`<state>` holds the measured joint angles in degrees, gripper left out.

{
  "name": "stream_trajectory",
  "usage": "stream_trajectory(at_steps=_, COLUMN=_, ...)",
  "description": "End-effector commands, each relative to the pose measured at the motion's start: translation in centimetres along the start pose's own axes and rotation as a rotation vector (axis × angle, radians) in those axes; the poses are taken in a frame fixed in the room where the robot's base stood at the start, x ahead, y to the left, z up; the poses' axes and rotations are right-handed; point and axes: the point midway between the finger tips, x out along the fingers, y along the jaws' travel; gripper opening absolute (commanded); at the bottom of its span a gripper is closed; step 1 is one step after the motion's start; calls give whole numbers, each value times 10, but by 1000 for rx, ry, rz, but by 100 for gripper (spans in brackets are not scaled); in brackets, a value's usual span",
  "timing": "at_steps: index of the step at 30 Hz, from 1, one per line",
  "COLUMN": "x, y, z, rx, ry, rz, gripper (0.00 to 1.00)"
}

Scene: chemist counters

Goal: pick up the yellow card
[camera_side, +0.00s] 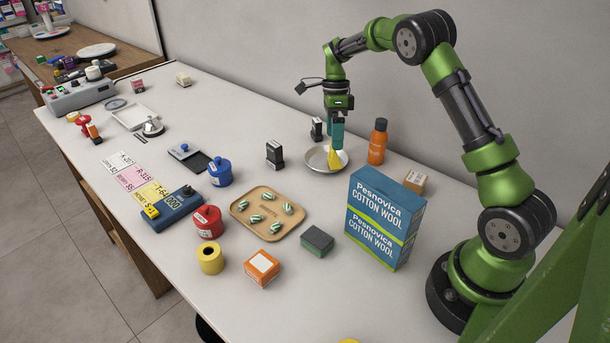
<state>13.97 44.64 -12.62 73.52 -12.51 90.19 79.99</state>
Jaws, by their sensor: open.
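The yellow card (150,196) lies flat on the counter at the left, printed with black text. It is in a row with a pink card (137,177) and a white card (119,161). A blue device with a black knob (172,205) stands against its lower right side and may cover part of it. My gripper (337,143) is open and well to the right of the card, pointing down over a shallow metal dish (312,157). A small yellow shape (334,163) shows in the dish right below the fingers; I cannot tell what it is.
A wooden tray (238,208) with several striped sweets, a blue jar (220,172), a red jar (208,222) and a black stamp (275,153) stand between my gripper and the card. An orange bottle (377,142) and a tall cotton wool box (384,219) are near my arm.

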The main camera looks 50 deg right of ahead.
Motion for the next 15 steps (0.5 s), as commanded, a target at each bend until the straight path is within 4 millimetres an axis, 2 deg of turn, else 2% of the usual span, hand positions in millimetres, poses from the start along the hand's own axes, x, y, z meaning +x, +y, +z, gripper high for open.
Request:
stream_trajectory(at_steps=10, x=43, y=-4, z=3, rx=0, ry=0, rz=1, gripper=100)
stream_trajectory(at_steps=15, x=53, y=-4, z=4, rx=-1, ry=-2, rz=-1, gripper=100)
